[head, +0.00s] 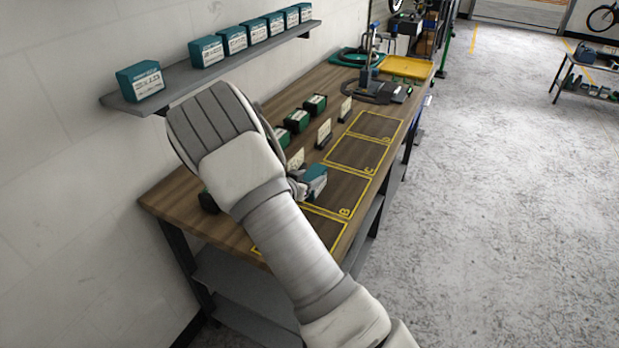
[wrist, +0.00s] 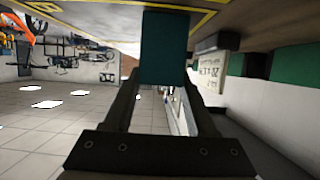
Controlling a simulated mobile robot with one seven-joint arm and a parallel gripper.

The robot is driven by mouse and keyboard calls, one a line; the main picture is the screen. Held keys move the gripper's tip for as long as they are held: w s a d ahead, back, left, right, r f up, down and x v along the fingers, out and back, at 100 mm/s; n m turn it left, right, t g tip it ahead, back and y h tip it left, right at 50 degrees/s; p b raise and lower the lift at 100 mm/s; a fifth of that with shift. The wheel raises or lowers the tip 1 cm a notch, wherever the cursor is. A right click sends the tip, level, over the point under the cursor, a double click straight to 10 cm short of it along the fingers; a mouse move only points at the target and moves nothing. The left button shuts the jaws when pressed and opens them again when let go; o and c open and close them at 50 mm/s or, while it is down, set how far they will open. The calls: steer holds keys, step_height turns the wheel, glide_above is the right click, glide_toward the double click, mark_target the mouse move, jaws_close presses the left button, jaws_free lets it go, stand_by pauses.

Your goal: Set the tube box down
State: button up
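The tube box (head: 316,182), teal with a pale side, is over the wooden workbench (head: 225,222) by the yellow-outlined area marked B (head: 343,196). In the wrist view the teal tube box (wrist: 163,45) sits between the two dark fingers of my gripper (wrist: 163,80), which is shut on it. In the head view my gripper (head: 299,188) is mostly hidden behind my arm. The tube box is close to the bench top; I cannot tell whether it touches it.
A wall shelf (head: 182,82) carries several teal boxes. Dark green boxes (head: 298,121) and small upright cards (head: 324,133) line the back of the bench. The outlined area marked C (head: 355,153) is clear. A yellow tray (head: 405,67) stands at the far end.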

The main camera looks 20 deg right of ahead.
steer(key=o, duration=0.4)
steer(key=shift+r, duration=0.2)
steer(key=v, duration=1.1)
steer(key=s+a+r+n+y, duration=0.35)
steer(key=r+y, duration=0.25)
steer(key=r, duration=0.2)
steer(key=s+a+r+n+y, duration=0.2)
steer(key=s+a+r+y, duration=0.1)
steer(key=a+r+y, duration=0.4)
steer(key=s+d+r+n+g+h, duration=0.1)
steer(key=s+d, duration=0.3)
steer(key=s, duration=0.7)
steer(key=s+d+r+n+g+h, duration=0.2)
steer(key=s+d+r+g, duration=0.1)
steer(key=s, duration=0.9)
steer(key=shift+d+r+p, duration=0.35)
steer(key=shift+d+r, duration=0.15)
steer(key=shift+d, duration=0.7)
